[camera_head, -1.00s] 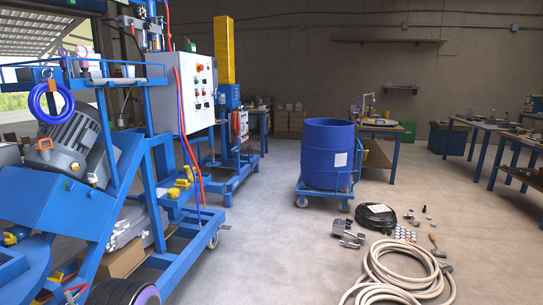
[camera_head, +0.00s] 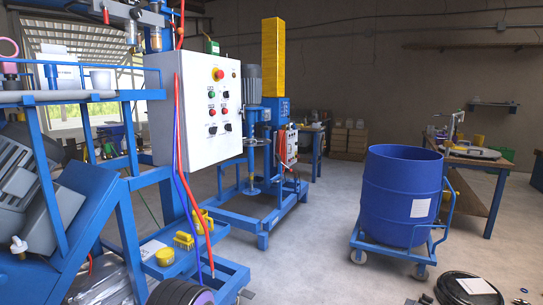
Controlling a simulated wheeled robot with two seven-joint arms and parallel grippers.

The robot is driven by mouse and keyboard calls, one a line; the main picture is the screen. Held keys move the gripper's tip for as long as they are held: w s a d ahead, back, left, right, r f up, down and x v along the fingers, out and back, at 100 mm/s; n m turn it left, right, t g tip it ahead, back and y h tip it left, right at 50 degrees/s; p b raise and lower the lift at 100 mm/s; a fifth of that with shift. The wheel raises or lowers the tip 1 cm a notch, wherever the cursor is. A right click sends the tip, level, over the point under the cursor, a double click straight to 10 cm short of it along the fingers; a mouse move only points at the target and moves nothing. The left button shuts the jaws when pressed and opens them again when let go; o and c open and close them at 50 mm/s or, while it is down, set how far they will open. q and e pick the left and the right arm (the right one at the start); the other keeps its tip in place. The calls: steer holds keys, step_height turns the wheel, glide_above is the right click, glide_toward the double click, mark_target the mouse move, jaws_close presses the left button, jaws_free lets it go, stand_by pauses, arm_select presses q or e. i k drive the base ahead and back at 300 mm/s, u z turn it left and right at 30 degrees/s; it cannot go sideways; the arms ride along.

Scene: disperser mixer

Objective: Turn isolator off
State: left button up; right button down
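A white control box (camera_head: 163,100) stands upright on the blue frame at the left of the middle. Its front panel faces right and carries a red knob on a yellow base (camera_head: 218,74) near the top. Below are green and red buttons (camera_head: 211,107) and two dark rotary switches (camera_head: 212,129). Which of these is the isolator, and how it is set, I cannot tell; labels are too small to read. A smaller white box (camera_head: 291,146) sits on the machine behind. Neither of my grippers is in view.
Red and blue cables (camera_head: 179,165) hang beside the control box. The blue machine base (camera_head: 225,277) juts out low in front. A blue drum (camera_head: 401,196) stands on a cart to the right. A coiled black hose (camera_head: 468,289) lies at bottom right. Floor between machine and drum is clear.

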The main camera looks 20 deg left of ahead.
mark_target(213, 131)
steer(key=i, duration=2.7)
steer(key=z, duration=1.05)
steer(key=i, duration=0.6)
steer(key=u, duration=2.15)
